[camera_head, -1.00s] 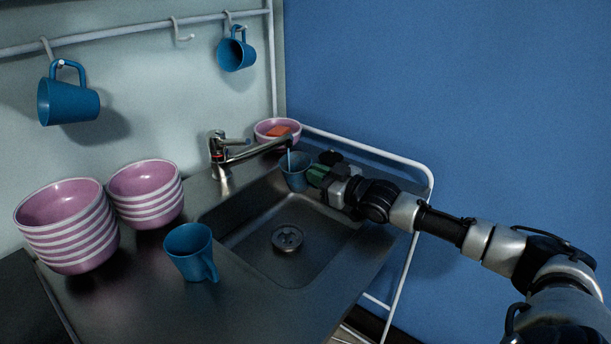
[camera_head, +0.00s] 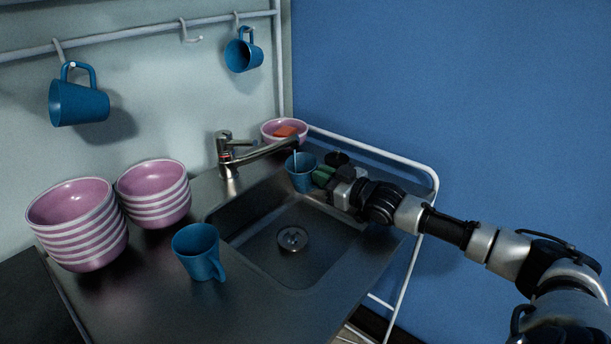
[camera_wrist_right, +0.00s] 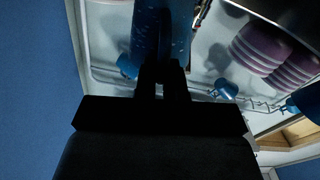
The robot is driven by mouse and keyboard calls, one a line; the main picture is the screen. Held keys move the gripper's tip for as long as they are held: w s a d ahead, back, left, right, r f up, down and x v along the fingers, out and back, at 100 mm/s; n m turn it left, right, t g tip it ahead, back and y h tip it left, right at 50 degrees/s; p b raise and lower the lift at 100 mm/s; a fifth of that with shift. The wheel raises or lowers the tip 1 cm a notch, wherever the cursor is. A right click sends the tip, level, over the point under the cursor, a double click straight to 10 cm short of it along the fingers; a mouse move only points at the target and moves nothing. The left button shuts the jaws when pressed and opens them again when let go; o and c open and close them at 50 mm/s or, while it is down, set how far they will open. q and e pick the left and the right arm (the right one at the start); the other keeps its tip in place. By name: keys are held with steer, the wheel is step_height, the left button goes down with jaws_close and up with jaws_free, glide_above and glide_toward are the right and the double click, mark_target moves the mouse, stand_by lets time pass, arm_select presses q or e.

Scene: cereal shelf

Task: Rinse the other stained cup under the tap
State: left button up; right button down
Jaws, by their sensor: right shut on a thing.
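My right gripper (camera_head: 325,179) is shut on a blue cup (camera_head: 301,180) and holds it over the back of the sink basin (camera_head: 262,252). The cup is roughly upright under the end of the tap (camera_head: 244,156), and a thin pale stream of water runs from the tap into it. In the right wrist view the cup (camera_wrist_right: 160,35) is close up between dark fingers, with pale specks on its side. Stains cannot be made out in the head view. Another blue cup (camera_head: 197,252) stands on the counter left of the sink. My left gripper is out of view.
Two stacks of pink bowls (camera_head: 80,222) (camera_head: 154,192) stand on the counter at the left. A pink bowl (camera_head: 285,133) with an orange thing in it is behind the tap. Two blue cups (camera_head: 80,104) (camera_head: 243,55) hang from the rail. A white rail (camera_head: 370,150) borders the right side.

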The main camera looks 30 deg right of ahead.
steer(key=shift+d, duration=0.1)
steer(key=shift+s+d, duration=0.3)
steer(key=shift+d, duration=0.1)
stand_by(0.3)
